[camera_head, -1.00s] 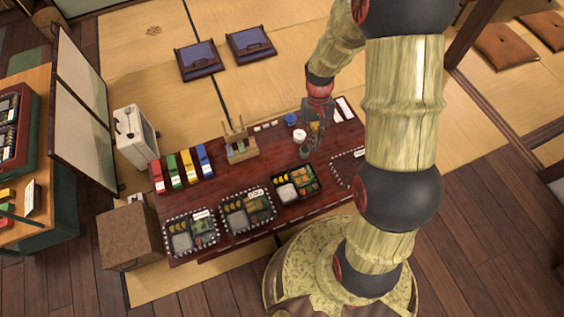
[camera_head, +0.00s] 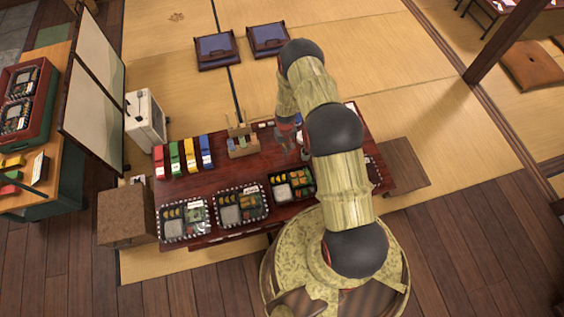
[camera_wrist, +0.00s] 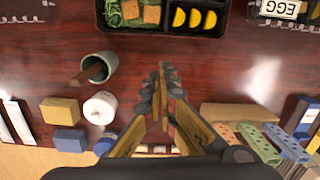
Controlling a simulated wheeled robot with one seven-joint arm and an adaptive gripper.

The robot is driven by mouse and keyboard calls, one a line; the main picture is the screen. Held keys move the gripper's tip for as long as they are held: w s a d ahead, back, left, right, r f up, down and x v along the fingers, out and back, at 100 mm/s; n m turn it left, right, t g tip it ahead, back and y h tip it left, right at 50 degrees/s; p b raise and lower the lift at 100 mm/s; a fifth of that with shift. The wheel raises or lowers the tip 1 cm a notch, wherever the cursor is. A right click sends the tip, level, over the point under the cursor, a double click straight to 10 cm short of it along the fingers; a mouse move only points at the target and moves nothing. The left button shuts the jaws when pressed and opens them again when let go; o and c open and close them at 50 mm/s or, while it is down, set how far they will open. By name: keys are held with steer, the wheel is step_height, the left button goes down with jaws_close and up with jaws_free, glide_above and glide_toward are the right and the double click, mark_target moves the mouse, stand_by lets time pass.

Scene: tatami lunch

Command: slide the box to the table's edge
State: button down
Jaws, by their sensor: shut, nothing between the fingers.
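The black lunch box (camera_head: 275,190) with yellow and green food lies on the dark red table (camera_head: 235,172), right of two other lunch boxes and partly beside my arm. In the wrist view this box (camera_wrist: 168,29) is at the top, just beyond my fingertips. My gripper (camera_wrist: 166,72) is shut and empty, pointing at the box's side with a small gap visible. In the head view my gripper (camera_head: 288,135) is behind the box, partly hidden by my arm. A dashed outline with a label lies at the table's right, mostly hidden; its corner shows in the wrist view (camera_wrist: 27,18).
Two lunch boxes (camera_head: 239,207) (camera_head: 184,218) sit within dashed outlines on the left. A grey-green cup (camera_wrist: 99,68) and white roll (camera_wrist: 99,108) stand left of my fingers. A wooden holder (camera_head: 241,149) and coloured cartons (camera_head: 190,155) line the table's back.

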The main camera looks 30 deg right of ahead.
mark_target(292, 175)
steer(key=shift+t, duration=0.4)
steer(key=f+b, duration=0.1)
steer(key=f, duration=0.2)
steer(key=w+f+b, duration=0.1)
steer(key=f, duration=0.2)
steer(key=f+b, duration=0.1)
steer(key=f, duration=0.2)
steer(key=shift+w+d+f, duration=0.1)
steer(key=shift+w+f, duration=0.25)
steer(key=shift+f, duration=0.05)
steer(key=shift+s+f, duration=0.25)
steer(key=shift+s+r+b, duration=0.2)
steer(key=shift+s+b, duration=0.25)
steer(key=shift+s, duration=1.25)
steer(key=s, duration=0.2)
steer(key=s+p, duration=0.1)
steer(key=s, duration=0.3)
steer(key=shift+s+a, duration=0.2)
steer(key=shift+a, duration=0.2)
